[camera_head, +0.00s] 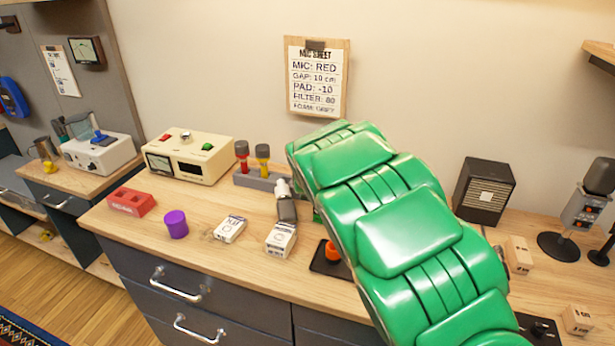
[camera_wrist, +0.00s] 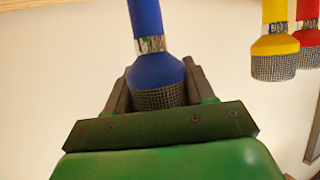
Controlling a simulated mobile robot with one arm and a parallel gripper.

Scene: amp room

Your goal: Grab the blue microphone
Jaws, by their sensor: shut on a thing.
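The blue microphone (camera_wrist: 160,75) is in the wrist view, with its mesh head between the two dark fingers of my gripper (camera_wrist: 160,80). My gripper is shut on it around the head. Its blue handle runs up out of the picture past a silver band. In the head view my green arm hides the blue microphone and my gripper. The red microphone (camera_head: 242,150) and the yellow microphone (camera_head: 262,154) stand in a grey holder (camera_head: 250,180) on the bench. They also show at the wrist view's upper right, the yellow one (camera_wrist: 274,55) nearer than the red one (camera_wrist: 308,45).
A red block (camera_head: 132,203), a purple cylinder (camera_head: 176,224) and small white boxes (camera_head: 281,240) lie in front. A dark speaker (camera_head: 484,192) and a grey microphone on a stand (camera_head: 585,212) are at right.

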